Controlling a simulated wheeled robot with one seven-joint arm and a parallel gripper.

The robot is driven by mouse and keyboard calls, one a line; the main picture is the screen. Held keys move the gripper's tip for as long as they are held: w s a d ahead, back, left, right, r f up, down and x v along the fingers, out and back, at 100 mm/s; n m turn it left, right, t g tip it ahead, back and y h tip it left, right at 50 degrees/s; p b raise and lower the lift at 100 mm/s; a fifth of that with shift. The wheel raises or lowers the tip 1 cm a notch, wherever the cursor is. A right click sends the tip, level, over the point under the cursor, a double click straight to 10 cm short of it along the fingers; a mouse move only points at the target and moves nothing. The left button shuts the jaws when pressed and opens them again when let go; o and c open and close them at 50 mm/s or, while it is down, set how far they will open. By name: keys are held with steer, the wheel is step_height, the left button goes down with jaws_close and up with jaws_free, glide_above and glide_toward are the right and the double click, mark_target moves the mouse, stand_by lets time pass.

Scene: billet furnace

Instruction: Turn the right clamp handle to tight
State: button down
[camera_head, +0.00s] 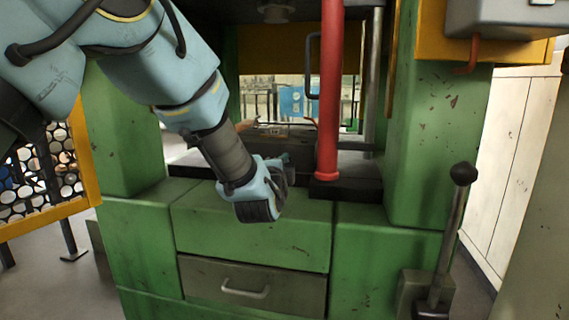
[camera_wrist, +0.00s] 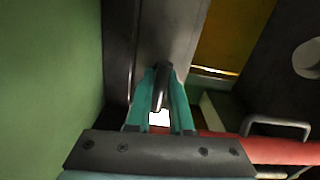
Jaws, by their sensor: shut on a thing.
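My gripper (camera_head: 286,160) is in front of the green press's opening, left of the red column; its fingertips are mostly hidden behind my wrist there. In the wrist view, my gripper's two teal fingers (camera_wrist: 160,80) are closed around a dark, rounded handle (camera_wrist: 161,76), which appears to be the clamp handle. The handle sits against a dark grey metal bar (camera_wrist: 172,30). Its tip shows between the fingers; the rest is partly hidden. The picture does not show how tight the clamp is, and the handle cannot be made out in the head view.
A red column (camera_head: 330,95) stands just right of my gripper and crosses the wrist view's lower right. A lever with a black knob (camera_head: 463,173) stands at the front right. A drawer (camera_head: 252,287) is below. A yellow-framed mesh guard (camera_head: 40,180) is at left.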

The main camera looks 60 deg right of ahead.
steer(key=shift+m, duration=0.4)
steer(key=shift+s+m+p, duration=0.1)
steer(key=shift+m+p, duration=0.5)
steer(key=shift+p, duration=0.1)
steer(key=shift+m+p, duration=1.8)
steer(key=shift+m, duration=0.7)
steer(key=shift+f+m+p, duration=0.2)
steer(key=shift+m+p, duration=2)
steer(key=shift+m, duration=1.1)
stand_by(0.4)
steer(key=c, duration=0.8)
jaws_free()
steer(key=shift+r, duration=0.1)
